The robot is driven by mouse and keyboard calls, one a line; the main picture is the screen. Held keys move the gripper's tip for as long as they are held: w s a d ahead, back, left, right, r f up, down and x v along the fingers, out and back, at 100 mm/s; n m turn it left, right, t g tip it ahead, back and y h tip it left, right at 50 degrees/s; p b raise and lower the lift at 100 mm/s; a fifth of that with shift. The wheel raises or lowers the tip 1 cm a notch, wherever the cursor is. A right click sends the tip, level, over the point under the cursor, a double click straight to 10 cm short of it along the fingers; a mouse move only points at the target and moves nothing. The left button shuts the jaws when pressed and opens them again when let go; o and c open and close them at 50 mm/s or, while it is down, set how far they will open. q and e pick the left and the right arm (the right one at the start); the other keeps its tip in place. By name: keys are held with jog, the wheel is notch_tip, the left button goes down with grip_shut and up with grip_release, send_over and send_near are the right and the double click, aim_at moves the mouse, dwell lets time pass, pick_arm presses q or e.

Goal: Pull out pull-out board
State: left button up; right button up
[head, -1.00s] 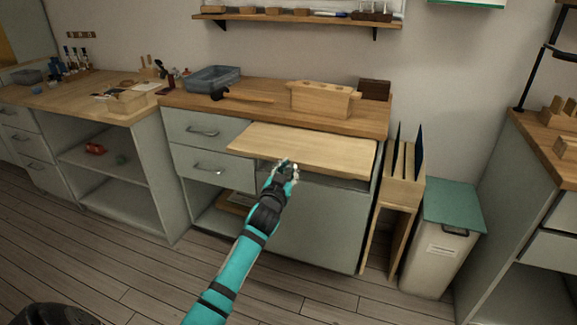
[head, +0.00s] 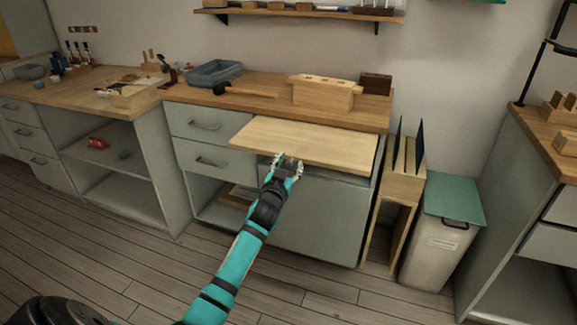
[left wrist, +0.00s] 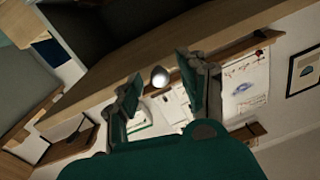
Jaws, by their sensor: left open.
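The pull-out board (head: 305,141) is a pale wooden slab that stands out from the front of the grey workbench, below its wooden top. My left gripper (head: 290,160) is at the board's front edge in the head view, left of its middle. The board's long wooden edge (left wrist: 150,55) runs slantwise beyond the fingers there. Whether a finger touches the board cannot be told. My right gripper is not in view.
A wooden block holder (head: 325,92) and a blue-grey tray (head: 213,73) stand on the bench top. Drawers (head: 205,125) are left of the board. A wooden rack (head: 403,180) and a lidded bin (head: 440,235) stand to the right. The floor (head: 300,295) in front is clear.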

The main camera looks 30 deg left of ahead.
pick_arm(q)
jog(key=shift+s, duration=0.15)
jog(key=v, duration=1.1)
jog(key=shift+s, duration=0.35)
jog(key=shift+d, duration=0.15)
